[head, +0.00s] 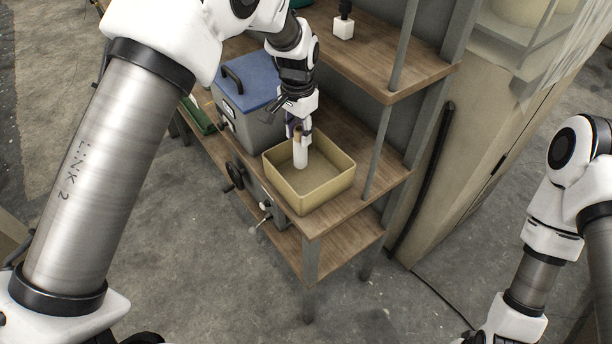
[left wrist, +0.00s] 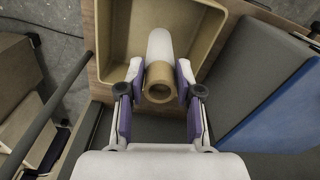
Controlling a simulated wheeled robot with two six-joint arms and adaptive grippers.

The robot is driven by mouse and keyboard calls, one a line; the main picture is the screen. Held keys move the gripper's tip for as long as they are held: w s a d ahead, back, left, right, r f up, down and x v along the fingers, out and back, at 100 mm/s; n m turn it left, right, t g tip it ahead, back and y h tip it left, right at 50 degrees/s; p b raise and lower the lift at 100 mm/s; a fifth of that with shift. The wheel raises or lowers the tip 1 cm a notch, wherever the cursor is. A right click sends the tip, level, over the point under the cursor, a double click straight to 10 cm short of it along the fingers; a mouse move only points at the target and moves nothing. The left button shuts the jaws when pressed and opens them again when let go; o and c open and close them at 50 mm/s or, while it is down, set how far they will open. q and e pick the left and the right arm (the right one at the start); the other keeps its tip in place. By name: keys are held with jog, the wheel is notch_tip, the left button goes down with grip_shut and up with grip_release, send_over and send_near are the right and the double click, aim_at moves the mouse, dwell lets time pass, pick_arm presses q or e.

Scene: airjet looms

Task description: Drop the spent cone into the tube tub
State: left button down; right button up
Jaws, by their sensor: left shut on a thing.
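The spent cone (head: 301,156), a tan tube with a white lower part, hangs roughly upright from my left gripper (head: 299,130). In the left wrist view the cone's open brown end (left wrist: 158,83) sits between the purple-padded fingers of the left gripper (left wrist: 160,88), which are shut on it. The tube tub (head: 318,201) is a beige, square, open box on the wooden shelf. The cone is over the tub's opening, with its white end low within the tub's outline; I cannot tell whether it touches the floor. The tub's rim also shows in the left wrist view (left wrist: 88,40). My right gripper is out of view.
A grey box with a blue lid (head: 250,80) stands just behind and left of the tub. A higher wooden shelf (head: 385,65) and grey posts flank the tub on the right. Floor in front is clear.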

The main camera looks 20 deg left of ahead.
pick_arm(q)
jog(key=f, duration=0.1)
jog(key=w+f+b, duration=0.1)
jog(key=f, duration=0.1)
jog(key=w+f+b, duration=0.1)
jog(key=shift+f, duration=0.4)
jog(key=shift+d, duration=0.1)
jog(key=shift+s+r, duration=0.4)
jog(key=shift+s, duration=0.1)
jog(key=c, duration=0.7)
grip_release()
jog(key=shift+s, duration=0.1)
jog(key=shift+w+f, duration=0.2)
jog(key=shift+w, duration=0.15)
notch_tip(320, 180, up, 12)
jog(key=shift+r, duration=0.1)
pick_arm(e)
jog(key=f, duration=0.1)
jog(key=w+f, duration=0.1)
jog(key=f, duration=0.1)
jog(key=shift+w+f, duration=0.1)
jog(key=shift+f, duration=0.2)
